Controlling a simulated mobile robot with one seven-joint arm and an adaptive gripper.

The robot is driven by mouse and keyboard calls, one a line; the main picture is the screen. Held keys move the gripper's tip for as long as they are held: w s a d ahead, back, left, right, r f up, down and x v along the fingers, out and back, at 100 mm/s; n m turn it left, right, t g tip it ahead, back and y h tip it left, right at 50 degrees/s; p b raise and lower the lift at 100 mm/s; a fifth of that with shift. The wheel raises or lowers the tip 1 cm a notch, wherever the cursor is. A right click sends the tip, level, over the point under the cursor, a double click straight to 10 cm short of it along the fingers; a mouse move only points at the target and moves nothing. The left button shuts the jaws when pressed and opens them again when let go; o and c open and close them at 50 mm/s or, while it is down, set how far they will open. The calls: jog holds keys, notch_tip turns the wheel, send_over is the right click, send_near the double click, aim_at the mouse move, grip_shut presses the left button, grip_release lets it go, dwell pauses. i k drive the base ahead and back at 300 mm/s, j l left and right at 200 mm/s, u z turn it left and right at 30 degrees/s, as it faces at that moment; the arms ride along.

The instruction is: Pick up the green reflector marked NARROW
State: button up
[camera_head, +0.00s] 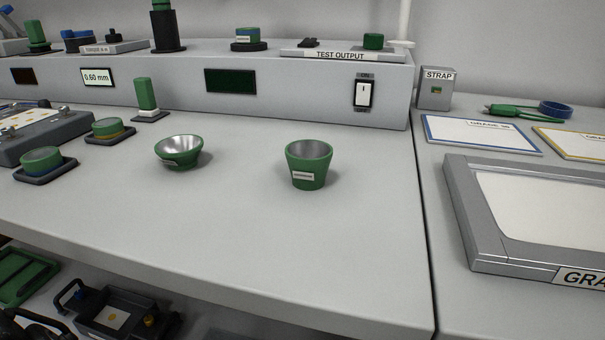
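Two green reflectors with silvery bowls stand on the grey bench. The right one (309,174) is deeper and more upright, like a cup, with a white label on its front. The left one (180,153) is shallower and more flared, also with a small label. Both labels are too small to read surely; the deeper shape suits NARROW. The two stand apart with bare bench between them. I cannot make out my gripper in this view.
A grey console with a TEST OUTPUT label (340,55) and a switch (363,94) runs behind the reflectors. A green post (147,95) and round green parts (108,127) stand left. A framed panel (490,240) lies right. The bench front is clear.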

aim_at(308, 161)
jog(key=k+j+z, duration=0.2)
jog(key=z, duration=0.15)
jog(key=k+j+z, duration=0.45)
jog(key=z, duration=0.25)
jog(key=k+l, duration=0.05)
jog(key=k, duration=0.05)
